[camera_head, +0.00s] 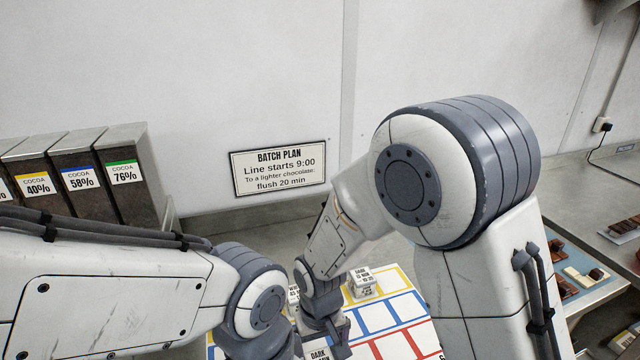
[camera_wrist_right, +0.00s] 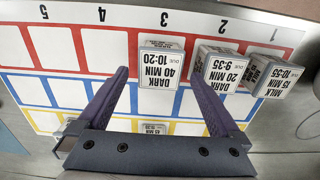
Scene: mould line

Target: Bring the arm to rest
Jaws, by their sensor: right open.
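My right arm (camera_head: 340,235) reaches down over a white board (camera_head: 400,325) with red, blue and yellow cells. In the right wrist view my right gripper (camera_wrist_right: 158,75) is open. The head view shows only part of this gripper, low at the board. My left arm (camera_head: 120,295) comes in from the left; its gripper is out of view.
A DARK 20 MIN block (camera_wrist_right: 222,68) and a MILK 15 MIN block (camera_wrist_right: 272,76) stand beside the right finger. A 45 MIN block (camera_wrist_right: 153,128) is partly hidden by the palm. Cocoa bins (camera_head: 125,175) stand left; chocolate trays (camera_head: 580,275) lie right.

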